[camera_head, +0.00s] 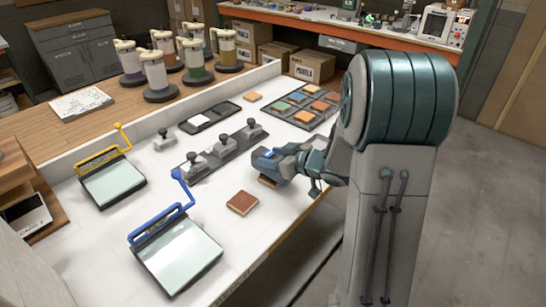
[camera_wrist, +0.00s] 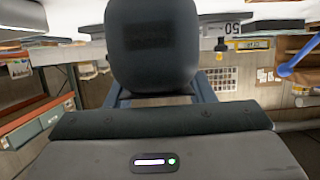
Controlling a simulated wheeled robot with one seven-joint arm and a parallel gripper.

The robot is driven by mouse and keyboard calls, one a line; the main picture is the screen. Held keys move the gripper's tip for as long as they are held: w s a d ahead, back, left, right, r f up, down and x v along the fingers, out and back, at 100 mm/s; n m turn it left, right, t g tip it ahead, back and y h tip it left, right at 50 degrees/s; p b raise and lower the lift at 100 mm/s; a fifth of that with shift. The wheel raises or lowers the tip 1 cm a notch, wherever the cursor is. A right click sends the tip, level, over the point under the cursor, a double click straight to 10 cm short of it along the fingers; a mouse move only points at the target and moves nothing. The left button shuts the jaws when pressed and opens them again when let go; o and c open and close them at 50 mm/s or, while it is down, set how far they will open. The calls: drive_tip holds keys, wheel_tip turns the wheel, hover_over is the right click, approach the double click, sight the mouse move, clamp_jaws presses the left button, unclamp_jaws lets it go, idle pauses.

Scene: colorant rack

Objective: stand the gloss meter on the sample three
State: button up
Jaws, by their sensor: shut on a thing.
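My gripper (camera_head: 284,165) reaches in from the right, above the white table's right part, and is shut on a dark, rounded block. I take this for the gloss meter, which fills the upper middle of the wrist view (camera_wrist: 150,45). In the head view it is a small dark and blue shape (camera_head: 264,155) at the gripper's tip. A brown square sample (camera_head: 243,202) lies flat on the table, below and left of the gripper in the picture, apart from it. I cannot read a number on it, so I cannot tell whether it is sample three.
A tray of coloured squares (camera_head: 279,114) lies behind the gripper. A dark rack with several grey handled pieces (camera_head: 224,150) stands to its left. Blue-handled (camera_head: 178,255) and yellow-handled (camera_head: 113,181) panels lie further left. Bare table surrounds the brown square.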

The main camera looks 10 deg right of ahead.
drive_tip(key=shift+f, duration=0.1)
drive_tip(key=shift+f, duration=0.1)
drive_tip(key=o, duration=1.4)
